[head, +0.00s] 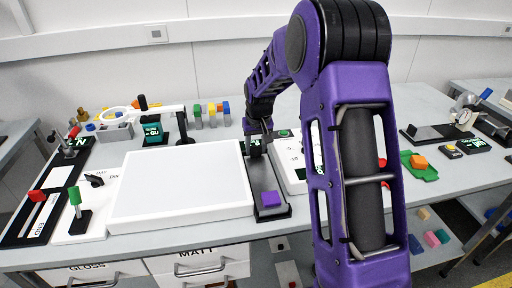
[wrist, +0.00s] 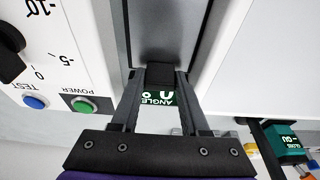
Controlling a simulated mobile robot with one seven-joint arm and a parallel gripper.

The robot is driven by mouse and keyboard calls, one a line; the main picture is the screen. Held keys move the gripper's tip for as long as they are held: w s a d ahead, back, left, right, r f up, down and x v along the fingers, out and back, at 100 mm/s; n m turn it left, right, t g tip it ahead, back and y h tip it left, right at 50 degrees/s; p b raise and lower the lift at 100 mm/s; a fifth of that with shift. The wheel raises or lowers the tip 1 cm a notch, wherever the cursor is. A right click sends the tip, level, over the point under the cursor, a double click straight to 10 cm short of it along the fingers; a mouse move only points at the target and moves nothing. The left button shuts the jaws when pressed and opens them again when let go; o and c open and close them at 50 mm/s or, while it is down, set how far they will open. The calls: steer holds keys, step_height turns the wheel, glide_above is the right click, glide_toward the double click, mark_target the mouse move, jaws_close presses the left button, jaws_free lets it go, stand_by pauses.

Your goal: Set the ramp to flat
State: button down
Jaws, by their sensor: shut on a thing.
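The ramp is a narrow dark grey plate (head: 262,172) beside the white light panel, with a purple block (head: 270,198) at its near end. In the wrist view the ramp (wrist: 166,30) runs upward between pale panels. My gripper (head: 257,150) is at the ramp's far end. In the wrist view its fingers (wrist: 160,76) are shut on a black tab (wrist: 160,74) at the ramp's end. A green ANGLE display (wrist: 158,97) shows between the fingers, its reading partly covered. The ramp's exact tilt is hard to tell.
The white light panel (head: 180,184) lies left of the ramp. A white control box (head: 290,158), with a dial (wrist: 8,42), a green POWER button (wrist: 82,106) and a blue TEST button (wrist: 35,102), stands close on the other side. Colored blocks on posts (head: 212,112) stand behind.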

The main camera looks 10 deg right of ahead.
steer(key=shift+w, duration=0.15)
steer(key=shift+c, duration=2)
jaws_free()
steer(key=shift+w+f, duration=0.1)
steer(key=shift+f, duration=0.05)
steer(key=p+v, duration=0.1)
steer(key=v, duration=1.6)
steer(key=shift+r+p, duration=0.25)
steer(key=shift+p, duration=0.15)
